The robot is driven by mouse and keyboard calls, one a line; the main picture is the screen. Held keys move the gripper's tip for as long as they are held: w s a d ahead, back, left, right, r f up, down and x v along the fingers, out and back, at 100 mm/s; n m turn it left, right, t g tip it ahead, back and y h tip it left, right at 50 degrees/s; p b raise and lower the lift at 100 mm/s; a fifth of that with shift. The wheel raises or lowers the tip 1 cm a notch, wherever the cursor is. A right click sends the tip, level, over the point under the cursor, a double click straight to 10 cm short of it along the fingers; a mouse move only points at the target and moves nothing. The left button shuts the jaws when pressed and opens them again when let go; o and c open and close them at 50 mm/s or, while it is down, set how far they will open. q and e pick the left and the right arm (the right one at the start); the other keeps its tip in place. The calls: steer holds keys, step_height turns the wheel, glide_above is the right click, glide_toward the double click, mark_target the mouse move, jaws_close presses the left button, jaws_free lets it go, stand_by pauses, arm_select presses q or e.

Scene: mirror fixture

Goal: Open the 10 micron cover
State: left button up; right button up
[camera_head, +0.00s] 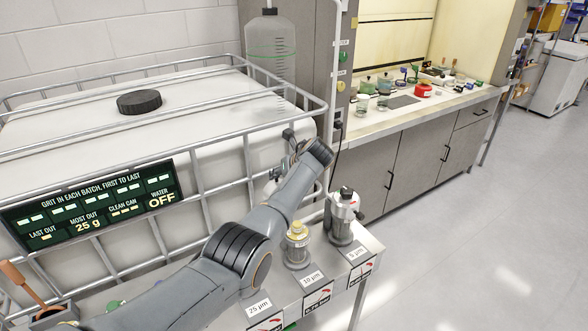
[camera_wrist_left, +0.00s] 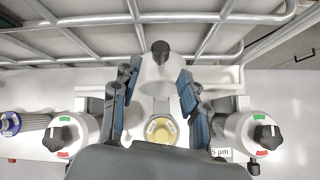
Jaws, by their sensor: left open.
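The 10 µm housing (camera_head: 297,246) stands in the middle of the filter row, with a yellow top bare; that yellow top (camera_wrist_left: 161,131) also shows in the left wrist view. Its white cover with a black knob (camera_wrist_left: 160,57) appears swung back, off the yellow top, toward the cage rails. My left gripper (camera_wrist_left: 157,88) is open, its blue-padded fingers on either side of the cover; I cannot tell whether they touch it. In the head view my left gripper (camera_head: 288,144) is partly hidden by my own wrist. My right gripper is not in view.
The 5 µm housing (camera_head: 342,212) stands close on the right, with its white lid (camera_wrist_left: 262,133) on. Another lidded housing (camera_wrist_left: 72,136) is on the left, hidden by my arm in the head view. A caged tank (camera_head: 215,108) is behind. Open floor (camera_head: 470,250) lies right.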

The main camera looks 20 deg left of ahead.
arm_select(q)
steer(key=v, duration=0.9)
steer(key=shift+s, duration=0.2)
steer(key=shift+r, duration=0.1)
